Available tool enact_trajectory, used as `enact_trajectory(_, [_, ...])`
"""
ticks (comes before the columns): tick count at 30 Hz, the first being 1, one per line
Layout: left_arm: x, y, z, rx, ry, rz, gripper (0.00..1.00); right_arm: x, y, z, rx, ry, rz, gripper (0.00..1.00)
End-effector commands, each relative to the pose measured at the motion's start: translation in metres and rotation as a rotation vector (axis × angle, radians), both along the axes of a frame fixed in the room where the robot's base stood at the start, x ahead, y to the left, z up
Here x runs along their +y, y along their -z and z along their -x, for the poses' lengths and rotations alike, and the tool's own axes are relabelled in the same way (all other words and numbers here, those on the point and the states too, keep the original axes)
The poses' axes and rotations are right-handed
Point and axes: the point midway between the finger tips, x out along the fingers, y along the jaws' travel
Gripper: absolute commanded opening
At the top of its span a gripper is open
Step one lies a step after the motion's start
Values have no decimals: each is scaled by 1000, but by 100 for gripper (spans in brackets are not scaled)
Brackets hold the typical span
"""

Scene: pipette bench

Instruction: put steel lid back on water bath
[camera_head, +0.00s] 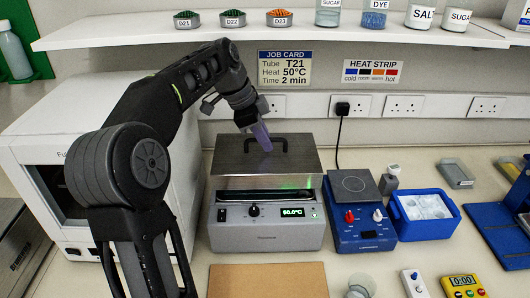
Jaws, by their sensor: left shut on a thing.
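The steel lid (237,163) is a flat metal plate with a black bar handle (281,137). It sits over the rear of the water bath (228,235), a grey box with a knob and a green display reading 50.0°C. A dark strip of the bath's opening shows below the lid's front edge, so the lid looks raised or set back; I cannot tell whether it touches the rim. My left gripper (262,140) points down with its purplish fingers at the middle of the handle, shut on it. The fingers hide part of the handle. My right gripper is not in view.
A white machine (30,135) stands left, behind my left arm. A blue hotplate (358,235) with a power cord and a blue ice box (425,228) stand right of the bath. A brown mat (268,281) lies in front. A shelf (290,42) runs above.

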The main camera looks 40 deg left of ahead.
Motion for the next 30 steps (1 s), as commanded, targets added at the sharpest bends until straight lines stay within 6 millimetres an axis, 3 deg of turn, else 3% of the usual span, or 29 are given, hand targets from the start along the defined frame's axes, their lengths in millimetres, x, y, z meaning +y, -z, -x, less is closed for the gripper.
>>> enact_trajectory(9, [0, 36, 0, 1, -1, 2, 0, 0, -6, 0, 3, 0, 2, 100])
enact_trajectory(22, [0, 45, 0, -1, 0, 0, 0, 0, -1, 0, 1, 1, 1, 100])
enact_trajectory(23, [0, 44, 0, 0, -1, 0, 12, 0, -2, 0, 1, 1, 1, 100])
enact_trajectory(30, [0, 44, 0, 0, -1, 0, 32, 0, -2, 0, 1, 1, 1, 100])
